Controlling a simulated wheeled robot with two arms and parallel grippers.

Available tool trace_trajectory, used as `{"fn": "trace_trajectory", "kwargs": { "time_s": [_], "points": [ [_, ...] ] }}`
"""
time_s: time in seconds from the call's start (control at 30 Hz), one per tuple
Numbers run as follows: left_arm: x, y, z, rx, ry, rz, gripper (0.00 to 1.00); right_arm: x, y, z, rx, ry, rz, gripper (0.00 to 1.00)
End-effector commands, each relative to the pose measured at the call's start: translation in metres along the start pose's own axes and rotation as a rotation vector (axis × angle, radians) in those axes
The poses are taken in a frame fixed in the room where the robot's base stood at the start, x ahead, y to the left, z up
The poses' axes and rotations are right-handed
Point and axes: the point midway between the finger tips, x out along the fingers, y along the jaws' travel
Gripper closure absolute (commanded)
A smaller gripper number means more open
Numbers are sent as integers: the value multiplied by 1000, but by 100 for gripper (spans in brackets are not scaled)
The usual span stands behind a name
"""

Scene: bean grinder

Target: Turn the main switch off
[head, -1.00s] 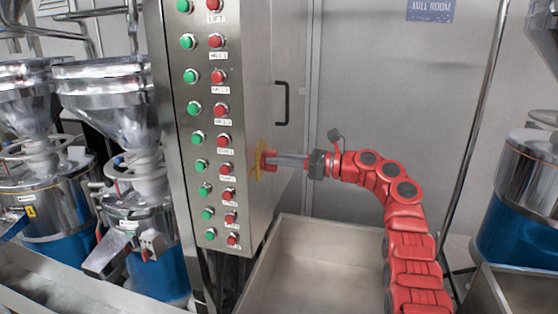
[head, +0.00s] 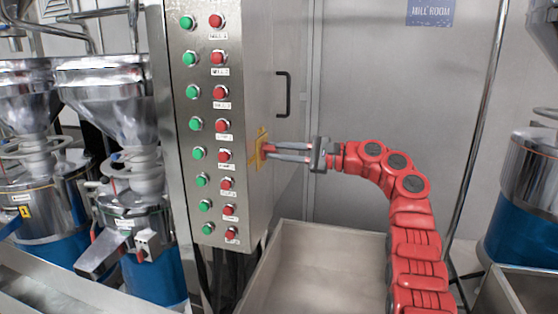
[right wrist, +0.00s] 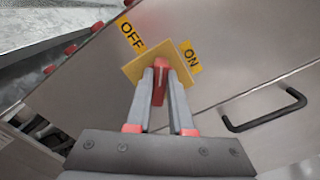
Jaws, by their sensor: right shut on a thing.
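The main switch is a red handle (right wrist: 160,78) on a yellow plate (right wrist: 135,72) on the side of the steel control cabinet. An OFF label (right wrist: 131,38) and an ON label (right wrist: 191,57) sit beside the plate in the right wrist view. The handle lies between the two labels' directions; I cannot tell its exact setting. My right gripper (right wrist: 161,75) is shut on the red handle, one finger on each side. In the head view the right gripper (head: 272,152) reaches the yellow plate (head: 257,152) from the right. My left gripper is not in view.
The cabinet front carries green buttons (head: 198,153) and red buttons (head: 225,156). A black door handle (head: 284,94) sticks out above the switch. An open steel bin (head: 325,235) stands below my right arm. Mills with blue bases (head: 155,273) stand at the left.

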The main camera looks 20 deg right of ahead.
Motion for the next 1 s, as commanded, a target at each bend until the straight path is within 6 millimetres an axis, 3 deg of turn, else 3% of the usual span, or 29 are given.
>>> {"fn": "trace_trajectory", "kwargs": {
  "time_s": [0.03,0.4,1.0],
  "points": [
    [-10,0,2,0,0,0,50,1,5,-3,-44,-1,1,100],
    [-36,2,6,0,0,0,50,0,7,-2,-378,0,0,100],
    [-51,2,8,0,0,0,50,0,9,-3,-646,-1,2,100]
  ]
}}
